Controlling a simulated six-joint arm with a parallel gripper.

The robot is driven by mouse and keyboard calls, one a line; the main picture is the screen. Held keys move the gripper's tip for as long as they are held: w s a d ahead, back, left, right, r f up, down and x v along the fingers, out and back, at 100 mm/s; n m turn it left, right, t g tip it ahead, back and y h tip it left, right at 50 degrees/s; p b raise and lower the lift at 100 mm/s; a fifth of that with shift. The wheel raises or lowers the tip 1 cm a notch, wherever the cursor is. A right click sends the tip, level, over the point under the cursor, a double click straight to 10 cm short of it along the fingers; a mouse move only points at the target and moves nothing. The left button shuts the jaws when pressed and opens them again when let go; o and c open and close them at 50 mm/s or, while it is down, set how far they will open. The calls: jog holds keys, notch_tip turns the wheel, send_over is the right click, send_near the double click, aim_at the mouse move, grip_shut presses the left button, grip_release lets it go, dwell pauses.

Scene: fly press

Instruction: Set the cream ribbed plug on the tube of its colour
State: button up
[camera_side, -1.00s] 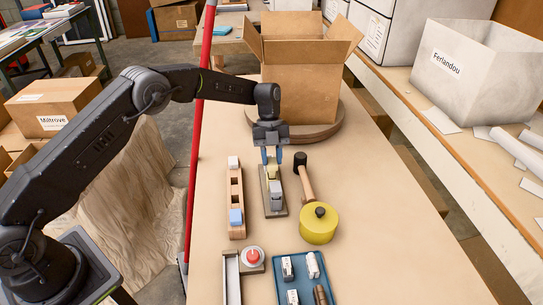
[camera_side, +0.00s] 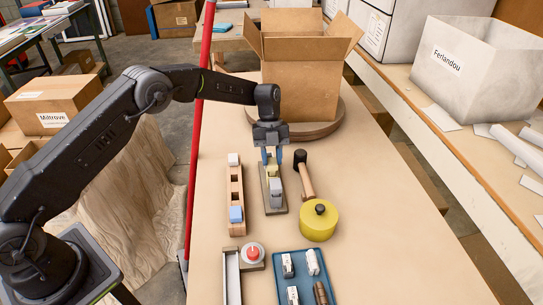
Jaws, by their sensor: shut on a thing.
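The plug sits at or just above the back of the block. I cannot tell whether it touches what is below it, and its ribs are too small to make out. A grey piece (camera_side: 276,186) stands on the block just in front. A cream tube cannot be told apart under the gripper.
A wooden rack (camera_side: 236,190) with a white and a blue piece stands left. A red button (camera_side: 253,248) and a blue tray (camera_side: 318,263) are in front. An open carton (camera_side: 300,90) stands behind.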

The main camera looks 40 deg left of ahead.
jog(key=o, duration=1.1)
jog(key=shift+r, duration=3.55)
jog(key=s+a+r+n+t+y, duration=0.1)
jog(key=s+r+n+t, duration=0.1)
jog(key=s+r+n, duration=0.6)
jog(key=s+a+r+n+t+y, duration=0.15)
jog(key=s+r+n, duration=0.3)
jog(key=r, duration=0.55)
jog(key=s+n+t, duration=0.1)
jog(key=s+n, duration=0.3)
jog(key=s, duration=0.3)
jog(key=s+a+n+t, duration=0.1)
jog(key=s+n+t, duration=0.1)
jog(key=s+n, duration=0.3)
jog(key=s+a+n+t, duration=0.1)
jog(key=s+n, duration=0.4)
jog(key=s, duration=0.5)
jog(key=shift+f+n+t+y, duration=0.25)
jog(key=shift+f+t+y, duration=0.1)
jog(key=shift+t, duration=0.3)
